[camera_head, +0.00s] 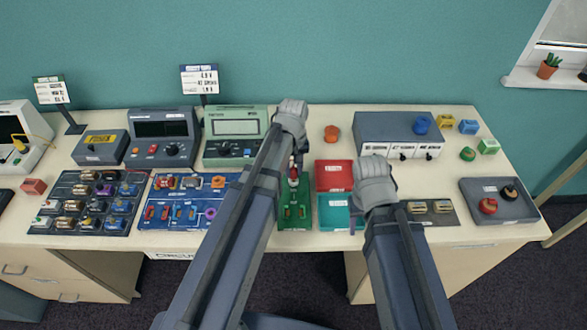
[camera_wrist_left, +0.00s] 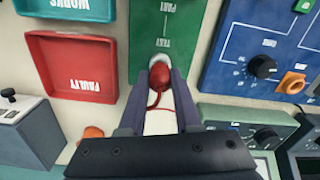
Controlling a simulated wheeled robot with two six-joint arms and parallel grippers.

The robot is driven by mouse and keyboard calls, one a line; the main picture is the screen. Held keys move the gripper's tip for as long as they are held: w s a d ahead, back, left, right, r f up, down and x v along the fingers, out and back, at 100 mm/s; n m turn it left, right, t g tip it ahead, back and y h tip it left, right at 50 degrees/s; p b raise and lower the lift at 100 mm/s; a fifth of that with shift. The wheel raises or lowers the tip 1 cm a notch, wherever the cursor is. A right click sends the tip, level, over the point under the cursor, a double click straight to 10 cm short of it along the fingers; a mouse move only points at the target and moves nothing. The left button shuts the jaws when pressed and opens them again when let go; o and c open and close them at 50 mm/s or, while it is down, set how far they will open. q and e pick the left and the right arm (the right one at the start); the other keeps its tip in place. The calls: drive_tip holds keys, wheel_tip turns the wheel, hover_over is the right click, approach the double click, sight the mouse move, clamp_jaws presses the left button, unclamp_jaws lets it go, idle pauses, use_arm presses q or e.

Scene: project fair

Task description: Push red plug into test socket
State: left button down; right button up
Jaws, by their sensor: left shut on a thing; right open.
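The red plug (camera_wrist_left: 160,76) sits between the fingertips of my left gripper (camera_wrist_left: 160,84), which is shut on it. Its red cord (camera_wrist_left: 156,101) trails between the fingers. In the left wrist view the plug's tip is at the pale ring of the test socket (camera_wrist_left: 161,60), on the green test board (camera_wrist_left: 184,40). I cannot tell how deep it sits. In the head view my left gripper (camera_head: 297,163) is over the far end of the green board (camera_head: 282,218). My right gripper (camera_head: 355,212) is open, beside the teal tray, its fingers mostly hidden.
A red FAULTY tray (camera_head: 333,177) and a teal WORKS tray (camera_head: 332,214) lie just right of the board. Blue circuit panels (camera_head: 180,213) lie left of it. A green meter (camera_head: 230,125) stands behind. A grey tray (camera_head: 515,208) is at the right.

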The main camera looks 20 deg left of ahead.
use_arm(q)
drive_tip(key=shift+f+b, duration=0.7)
use_arm(e)
drive_tip(key=shift+f, duration=0.7)
use_arm(q)
drive_tip(key=shift+c, duration=0.2)
unclamp_jaws()
drive_tip(key=shift+r, duration=0.1)
drive_tip(key=shift+r+p, duration=4)
drive_tip(key=shift+p, duration=0.1)
use_arm(e)
wheel_tip(320, 180, up, 8)
use_arm(q)
drive_tip(key=s+d+f+m+y+b, duration=0.1)
drive_tip(key=s+d+f+m+b, duration=0.2)
drive_tip(key=s+d+m, duration=0.6)
drive_tip(key=s+d, duration=0.1)
drive_tip(key=s, duration=0.4)
drive_tip(key=shift+s+d+f+m, duration=0.2)
drive_tip(key=shift+d+m, duration=0.05)
drive_tip(key=shift+m, duration=0.05)
use_arm(e)
wheel_tip(320, 180, down, 3)
drive_tip(key=shift+f, duration=0.2)
